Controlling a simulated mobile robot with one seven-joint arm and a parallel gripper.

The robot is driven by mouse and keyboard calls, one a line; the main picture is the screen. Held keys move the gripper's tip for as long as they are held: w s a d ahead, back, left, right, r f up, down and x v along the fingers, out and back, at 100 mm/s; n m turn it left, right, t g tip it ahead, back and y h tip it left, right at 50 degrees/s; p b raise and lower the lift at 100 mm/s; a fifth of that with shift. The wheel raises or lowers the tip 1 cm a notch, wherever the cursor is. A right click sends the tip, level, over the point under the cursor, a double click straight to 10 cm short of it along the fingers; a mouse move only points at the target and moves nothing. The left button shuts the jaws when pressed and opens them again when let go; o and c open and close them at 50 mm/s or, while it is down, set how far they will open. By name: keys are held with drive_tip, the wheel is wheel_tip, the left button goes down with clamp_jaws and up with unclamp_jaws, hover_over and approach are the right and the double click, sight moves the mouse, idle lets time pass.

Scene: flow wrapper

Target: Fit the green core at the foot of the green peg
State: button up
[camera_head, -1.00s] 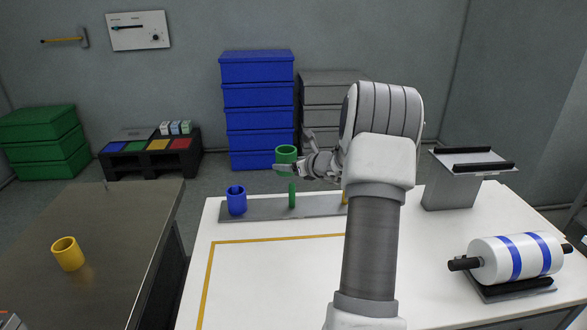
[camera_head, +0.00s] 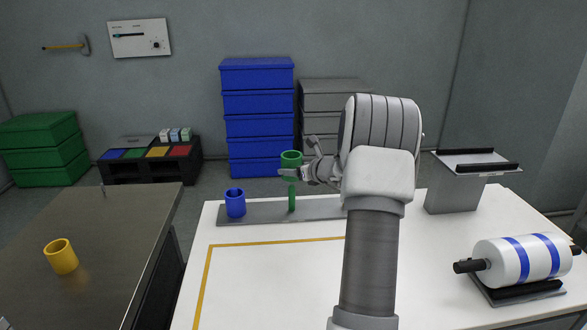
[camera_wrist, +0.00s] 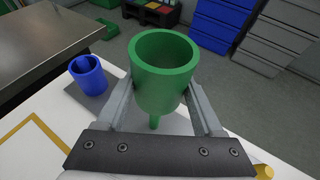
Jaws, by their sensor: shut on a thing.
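The green core (camera_head: 291,158) is a hollow green cylinder, held upright between the fingers of my gripper (camera_head: 290,172), which is shut on it. In the head view it is above the green peg (camera_head: 292,201), with its lower part partly covered by a finger. The peg stands upright on a grey base plate (camera_head: 265,213). In the wrist view the green core (camera_wrist: 160,95) is between both fingers, open end up, and part of the green peg (camera_wrist: 155,122) shows below it. The core is not around the peg.
A blue core (camera_head: 235,206) stands on the plate's left end, around a blue peg (camera_wrist: 82,65). A yellow peg (camera_wrist: 263,172) shows at the wrist view's lower right. A yellow core (camera_head: 61,257) stands on the left table. A striped roll (camera_head: 520,259) lies at right. The white tabletop's middle is clear.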

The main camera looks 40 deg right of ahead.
sight(294, 193)
drive_tip(key=shift+f+b, duration=3.65)
drive_tip(key=shift+f, duration=0.6)
drive_tip(key=o, duration=1.4)
drive_tip(key=shift+c, duration=0.2)
drive_tip(key=p+v, duration=0.3)
drive_tip(key=v, duration=1.4)
drive_tip(key=shift+s+p, duration=0.2)
drive_tip(key=shift+p, duration=0.15)
drive_tip(key=shift+r, duration=0.15)
